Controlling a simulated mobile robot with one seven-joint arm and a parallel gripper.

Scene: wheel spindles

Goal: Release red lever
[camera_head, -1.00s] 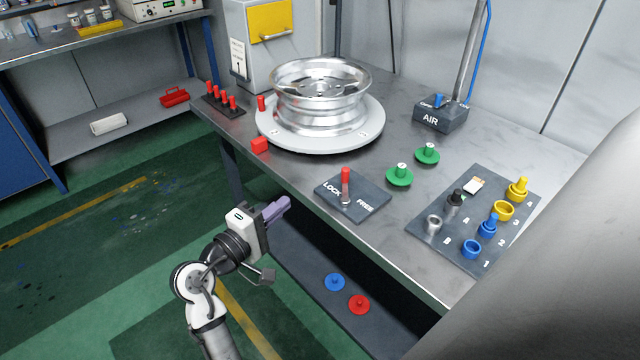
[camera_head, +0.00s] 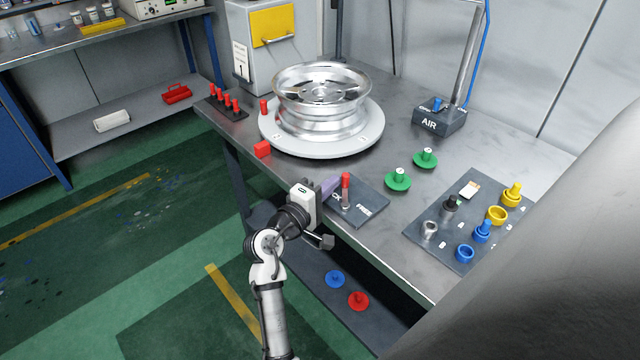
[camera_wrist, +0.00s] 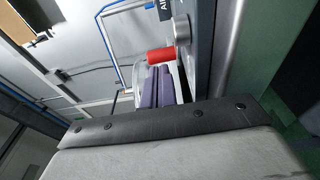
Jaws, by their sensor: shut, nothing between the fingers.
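The red lever (camera_head: 346,187) stands upright on its dark LOCK/FREE plate (camera_head: 364,207) near the front edge of the workbench. Its red grip also shows in the wrist view (camera_wrist: 160,56), just beyond my fingertips. My gripper (camera_head: 331,186) has purple fingers, shut and empty, and is at the left side of the lever over the plate. In the wrist view my closed fingers (camera_wrist: 157,88) point toward the red grip. I cannot tell whether they touch it. My gripper covers part of the plate and most of its LOCK lettering.
A silver wheel (camera_head: 321,100) sits on a round grey turntable (camera_head: 318,146) behind. Green knobs (camera_head: 398,180) and a plate of coloured caps (camera_head: 446,246) are to the right. A lower shelf holds blue and red discs.

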